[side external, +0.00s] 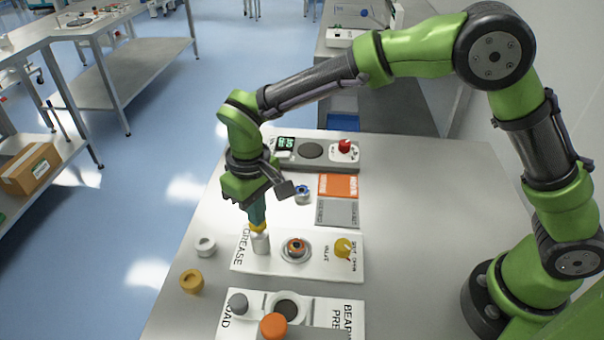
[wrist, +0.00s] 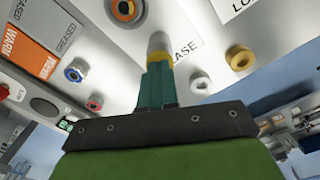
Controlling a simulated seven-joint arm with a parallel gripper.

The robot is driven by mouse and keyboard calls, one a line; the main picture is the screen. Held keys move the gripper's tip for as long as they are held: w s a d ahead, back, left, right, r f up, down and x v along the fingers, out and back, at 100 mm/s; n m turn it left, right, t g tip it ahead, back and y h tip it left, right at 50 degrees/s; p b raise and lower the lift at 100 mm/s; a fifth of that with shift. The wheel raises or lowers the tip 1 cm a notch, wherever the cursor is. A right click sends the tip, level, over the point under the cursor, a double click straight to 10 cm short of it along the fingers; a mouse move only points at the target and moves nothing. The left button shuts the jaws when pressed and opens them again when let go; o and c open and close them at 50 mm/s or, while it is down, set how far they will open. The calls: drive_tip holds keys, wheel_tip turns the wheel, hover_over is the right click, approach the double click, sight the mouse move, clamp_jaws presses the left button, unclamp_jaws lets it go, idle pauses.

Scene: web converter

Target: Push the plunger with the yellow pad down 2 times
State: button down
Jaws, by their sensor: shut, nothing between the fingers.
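The plunger (side external: 261,243) is a pale upright cylinder on the white plate (side external: 318,265) marked GREASE, with a yellow pad (side external: 258,229) on top. In the wrist view, the yellow pad (wrist: 159,58) shows just beyond my fingertips, and the pale plunger (wrist: 158,41) is behind it. My gripper (side external: 258,222) points down over the pad with its teal fingers shut and nothing between them. In the wrist view, the gripper's fingertips (wrist: 158,67) overlap the pad's edge. They look in contact with the pad or very close above it; I cannot tell which. The fingers hide part of the pad.
A ring-shaped bearing in a round seat (side external: 295,250) and a yellow knob (side external: 343,247) share the plate. A white ring (side external: 205,246) and a brass ring (side external: 191,281) lie left. An orange-topped press (side external: 273,325) stands in front. The table's right side is clear.

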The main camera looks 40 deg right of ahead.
drive_tip(key=shift+f, duration=0.5)
drive_tip(key=shift+r, duration=2)
wheel_tip(320, 180, up, 6)
